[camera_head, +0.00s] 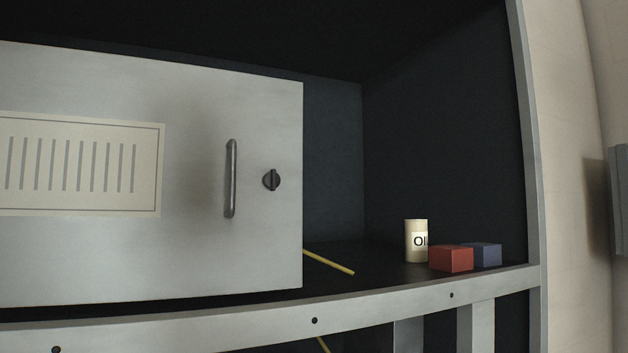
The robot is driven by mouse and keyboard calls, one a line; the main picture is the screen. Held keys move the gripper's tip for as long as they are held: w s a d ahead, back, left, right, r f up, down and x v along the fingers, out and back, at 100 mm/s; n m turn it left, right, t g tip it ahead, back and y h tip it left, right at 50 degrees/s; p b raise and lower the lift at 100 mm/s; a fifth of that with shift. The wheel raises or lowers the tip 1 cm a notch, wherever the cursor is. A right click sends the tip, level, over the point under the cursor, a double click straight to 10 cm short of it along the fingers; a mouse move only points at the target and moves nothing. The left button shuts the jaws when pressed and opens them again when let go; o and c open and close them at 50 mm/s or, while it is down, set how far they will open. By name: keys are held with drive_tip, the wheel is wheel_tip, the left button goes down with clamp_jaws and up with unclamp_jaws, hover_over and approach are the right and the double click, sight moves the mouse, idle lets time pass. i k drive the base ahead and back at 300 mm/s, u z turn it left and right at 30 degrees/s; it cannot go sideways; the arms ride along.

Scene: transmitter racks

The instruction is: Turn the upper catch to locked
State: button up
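One catch (271,180) shows in the head view, a small dark round knob near the right edge of a grey door panel (200,260). Its raised grip bar stands close to upright. A vertical metal bar handle (231,179) is just to the left of it. No second catch is in view, so I cannot tell from this view whether this is the upper one. No locked or open marking can be read beside it. My gripper is not in view.
Right of the panel, a dark shelf holds a cream can marked "OI" (416,226), a red block (450,259), a blue block (488,254) and a yellow rod (329,262). A grey frame rail (380,305) runs along the front below. A label plate (80,164) is on the panel.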

sight(272, 179)
drive_tip(key=z, duration=0.6)
drive_tip(key=k, duration=1.4)
drive_tip(key=u, duration=0.7)
drive_tip(key=i, duration=1)
drive_tip(key=u, duration=0.05)
